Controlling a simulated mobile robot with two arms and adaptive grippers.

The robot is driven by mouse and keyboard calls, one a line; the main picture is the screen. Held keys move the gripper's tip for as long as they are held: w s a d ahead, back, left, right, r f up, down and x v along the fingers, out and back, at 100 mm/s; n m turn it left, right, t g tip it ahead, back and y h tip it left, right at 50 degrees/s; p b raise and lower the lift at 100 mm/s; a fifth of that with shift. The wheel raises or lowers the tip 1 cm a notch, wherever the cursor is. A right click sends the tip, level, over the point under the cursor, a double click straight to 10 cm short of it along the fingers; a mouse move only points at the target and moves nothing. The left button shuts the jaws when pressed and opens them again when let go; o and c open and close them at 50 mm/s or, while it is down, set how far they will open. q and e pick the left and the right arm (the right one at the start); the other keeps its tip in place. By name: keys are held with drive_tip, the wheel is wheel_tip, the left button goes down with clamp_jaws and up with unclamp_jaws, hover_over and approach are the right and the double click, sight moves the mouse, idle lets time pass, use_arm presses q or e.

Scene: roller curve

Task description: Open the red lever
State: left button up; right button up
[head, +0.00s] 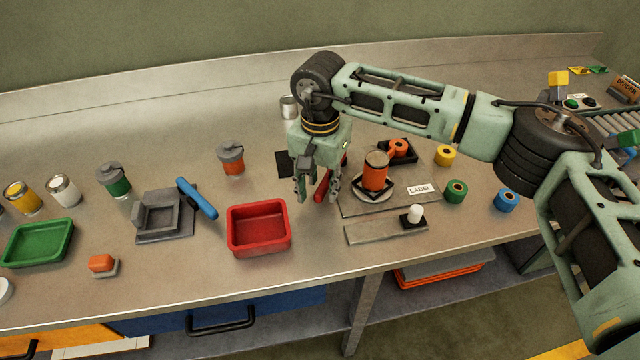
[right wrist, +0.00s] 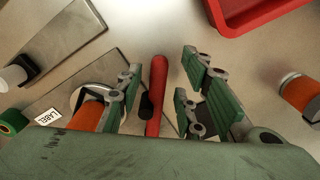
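The red lever (head: 321,186) shows in the head view just beside my right gripper (head: 318,196), partly hidden behind its fingers. In the right wrist view the red lever (right wrist: 157,90) is a long red bar lying between the fingers of the right gripper (right wrist: 157,95), with a short dark knob (right wrist: 145,105) beside it. The right gripper points down and is open, with visible gaps between its fingers and the lever. Its palm hides the lever's lower end in the wrist view. My left gripper is not in view.
A red tray (head: 258,228) stands left of the gripper. An orange canister (head: 375,172) on a round base stands close on the right, by a labelled plate (head: 420,189). A blue-handled grey fixture (head: 165,215) is further left.

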wheel_tip(320, 180, up, 12)
idle(0.4)
drive_tip(key=shift+s+f, duration=0.1)
drive_tip(key=shift+f, duration=0.05)
idle(0.6)
